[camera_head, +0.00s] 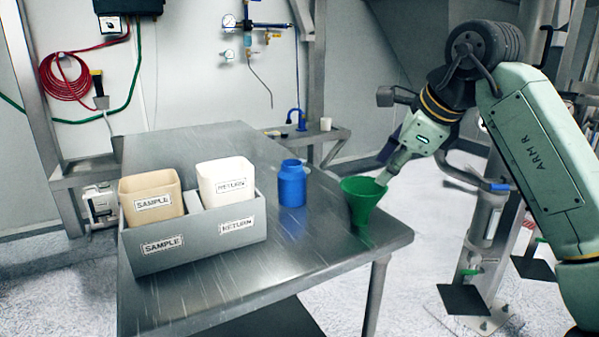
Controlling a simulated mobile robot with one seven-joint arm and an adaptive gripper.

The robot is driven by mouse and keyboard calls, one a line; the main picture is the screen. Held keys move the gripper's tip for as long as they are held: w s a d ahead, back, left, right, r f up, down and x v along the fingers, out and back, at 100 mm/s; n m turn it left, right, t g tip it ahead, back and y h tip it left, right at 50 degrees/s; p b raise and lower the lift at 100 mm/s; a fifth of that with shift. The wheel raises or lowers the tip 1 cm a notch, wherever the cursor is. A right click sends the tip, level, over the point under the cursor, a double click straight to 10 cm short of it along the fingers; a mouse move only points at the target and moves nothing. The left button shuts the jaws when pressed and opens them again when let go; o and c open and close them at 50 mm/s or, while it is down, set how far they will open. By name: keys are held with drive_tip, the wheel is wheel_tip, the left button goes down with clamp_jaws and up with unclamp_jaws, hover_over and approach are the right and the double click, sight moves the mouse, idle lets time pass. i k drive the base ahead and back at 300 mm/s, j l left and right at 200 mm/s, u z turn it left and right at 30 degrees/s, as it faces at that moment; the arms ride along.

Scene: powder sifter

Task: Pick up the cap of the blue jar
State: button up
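The blue jar (291,192) stands upright on the metal table, to the right of the grey holder. Its top (291,166) is a narrower blue part, which looks like the cap sitting on the jar. My gripper (384,175) is at the right, apart from the jar, pointing down and left. Its tip overlaps the rim of a green funnel (361,196) in the picture; I cannot tell if they touch. The fingers are small and seen from the side, so their opening is unclear. Nothing held is visible.
A grey holder (189,250) with a tan SAMPLE bin (151,195) and a white RETURN bin (225,182) stands left of the jar. The funnel stands between jar and gripper near the table's right edge. The table's (290,262) front is bare.

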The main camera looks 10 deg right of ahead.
sight(307, 170)
drive_tip(key=i+l+z, duration=0.15)
drive_tip(key=i+z, duration=0.15)
drive_tip(key=z, duration=0.15)
drive_tip(key=i+z, duration=0.35)
drive_tip(key=z, duration=0.15)
drive_tip(key=i+z, duration=0.3)
drive_tip(key=z, duration=0.15)
